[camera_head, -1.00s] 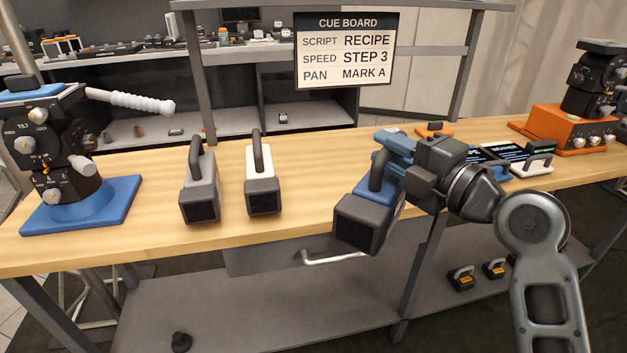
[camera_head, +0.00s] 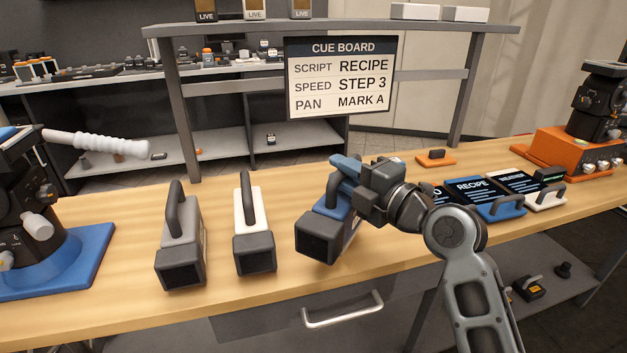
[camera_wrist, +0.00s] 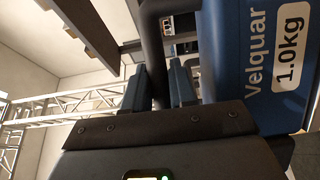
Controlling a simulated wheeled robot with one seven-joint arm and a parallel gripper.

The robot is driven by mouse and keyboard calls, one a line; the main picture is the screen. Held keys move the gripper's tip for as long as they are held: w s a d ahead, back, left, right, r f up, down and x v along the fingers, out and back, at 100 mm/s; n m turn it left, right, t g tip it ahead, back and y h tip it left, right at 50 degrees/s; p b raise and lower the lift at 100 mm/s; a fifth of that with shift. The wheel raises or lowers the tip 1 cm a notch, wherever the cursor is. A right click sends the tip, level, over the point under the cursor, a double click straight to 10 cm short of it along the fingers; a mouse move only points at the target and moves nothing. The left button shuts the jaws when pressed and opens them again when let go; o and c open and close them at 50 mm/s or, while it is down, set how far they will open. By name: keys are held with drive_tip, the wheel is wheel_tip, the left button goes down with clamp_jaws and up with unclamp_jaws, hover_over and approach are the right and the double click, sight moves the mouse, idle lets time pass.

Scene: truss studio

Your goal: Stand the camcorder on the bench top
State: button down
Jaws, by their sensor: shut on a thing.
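The blue camcorder (camera_head: 343,232) has a dark square front and a top handle, and it is a little tilted in the head view. My gripper (camera_head: 345,172) is shut on its handle from above and behind. In the wrist view my two fingers (camera_wrist: 158,88) close around the dark handle bar, and the blue side (camera_wrist: 258,65) reads "Velquar 1.0kg". The camcorder is over the wooden bench top (camera_head: 225,305), near the front edge. I cannot tell whether its underside touches the wood.
A white camcorder (camera_head: 252,215) and a grey camcorder (camera_head: 180,240) stand to the left. A cue board (camera_head: 340,78) hangs behind. A drawer handle (camera_head: 343,312) juts below the front edge.

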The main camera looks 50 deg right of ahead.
drive_tip(key=w+d+f, duration=0.1)
drive_tip(key=w+f, duration=0.3)
drive_tip(key=w, duration=0.3)
drive_tip(key=shift+w+d+f+p, duration=0.15)
drive_tip(key=shift+w+f+p, duration=0.1)
drive_tip(key=shift+w+p, duration=0.2)
drive_tip(key=shift+f, duration=0.15)
drive_tip(key=c, duration=0.9)
unclamp_jaws()
drive_tip(key=shift+f, duration=0.1)
